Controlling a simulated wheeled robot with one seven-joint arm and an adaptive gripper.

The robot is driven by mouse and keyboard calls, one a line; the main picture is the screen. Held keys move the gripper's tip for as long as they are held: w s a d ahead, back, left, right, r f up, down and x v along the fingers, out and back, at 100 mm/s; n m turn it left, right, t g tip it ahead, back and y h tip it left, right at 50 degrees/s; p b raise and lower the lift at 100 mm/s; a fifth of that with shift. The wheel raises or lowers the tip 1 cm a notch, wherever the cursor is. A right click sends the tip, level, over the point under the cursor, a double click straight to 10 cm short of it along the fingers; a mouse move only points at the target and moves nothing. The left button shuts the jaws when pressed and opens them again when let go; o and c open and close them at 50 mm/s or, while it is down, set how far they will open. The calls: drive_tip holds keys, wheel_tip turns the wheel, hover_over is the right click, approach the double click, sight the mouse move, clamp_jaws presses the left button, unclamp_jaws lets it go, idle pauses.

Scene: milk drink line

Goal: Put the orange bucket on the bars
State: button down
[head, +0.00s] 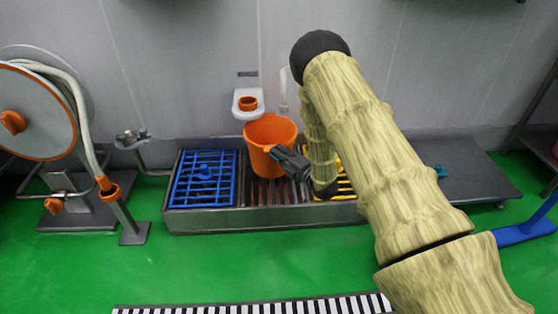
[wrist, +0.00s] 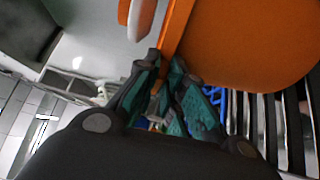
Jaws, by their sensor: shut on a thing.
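The orange bucket (head: 268,133) is upright over the dark bars (head: 272,193) in the middle of the long metal stand in the head view. My gripper (head: 280,154) reaches it from the right and is shut on its wall. In the wrist view the bucket (wrist: 245,45) fills the upper right, and my fingertips (wrist: 165,63) pinch its edge. The bars (wrist: 268,125) show as dark slats beside the bucket there. I cannot tell whether the bucket's bottom touches the bars or hangs a little above them.
A blue grate (head: 205,190) lies left of the bars and a yellow grate (head: 345,184) right of them, partly behind my arm. A white wall fixture with an orange ring (head: 248,103) is just behind the bucket. A hose reel (head: 35,108) stands at the left.

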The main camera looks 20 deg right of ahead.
drive_tip(key=shift+f+b, duration=0.55)
drive_tip(key=shift+f, duration=0.8)
drive_tip(key=c, duration=1.5)
unclamp_jaws()
